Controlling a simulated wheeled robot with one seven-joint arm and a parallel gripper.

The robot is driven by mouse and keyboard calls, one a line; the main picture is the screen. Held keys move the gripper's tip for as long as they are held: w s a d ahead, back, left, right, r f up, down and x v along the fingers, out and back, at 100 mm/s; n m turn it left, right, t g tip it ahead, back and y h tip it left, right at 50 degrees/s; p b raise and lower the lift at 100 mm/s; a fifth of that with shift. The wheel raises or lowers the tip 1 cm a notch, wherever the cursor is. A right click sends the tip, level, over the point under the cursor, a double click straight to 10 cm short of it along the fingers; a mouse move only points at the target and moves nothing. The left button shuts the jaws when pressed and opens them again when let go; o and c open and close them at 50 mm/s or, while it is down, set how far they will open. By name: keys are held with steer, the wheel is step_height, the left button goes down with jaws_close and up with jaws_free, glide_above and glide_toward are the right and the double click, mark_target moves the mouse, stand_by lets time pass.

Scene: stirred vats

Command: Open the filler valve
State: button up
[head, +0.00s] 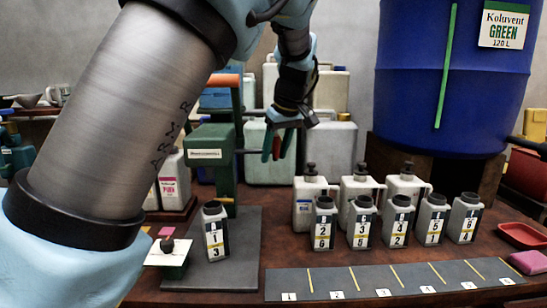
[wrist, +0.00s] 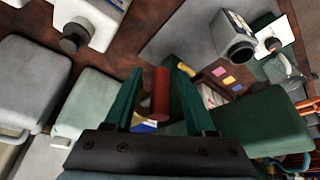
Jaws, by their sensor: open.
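The filler is a green machine (head: 212,150) with an orange handle (head: 224,80) on top, left of centre in the head view. A dark bar runs from its right side to a red grip (head: 277,147), which looks like the valve lever. In the wrist view the red grip (wrist: 160,92) shows between my green fingers, with the filler's green body (wrist: 265,120) at the right. My gripper (head: 278,148) is open and points down, one finger on each side of the grip. I cannot tell whether a finger touches it.
A bottle marked 1 and 3 (head: 214,232) stands on a dark plate (head: 242,265) below the filler. Several numbered bottles (head: 361,224) and white jugs stand to the right. A numbered strip (head: 400,280) lies empty in front. A blue vat (head: 410,90) stands behind.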

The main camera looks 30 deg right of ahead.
mark_target(278, 139)
steer(key=v, duration=0.9)
steer(key=shift+a, duration=0.1)
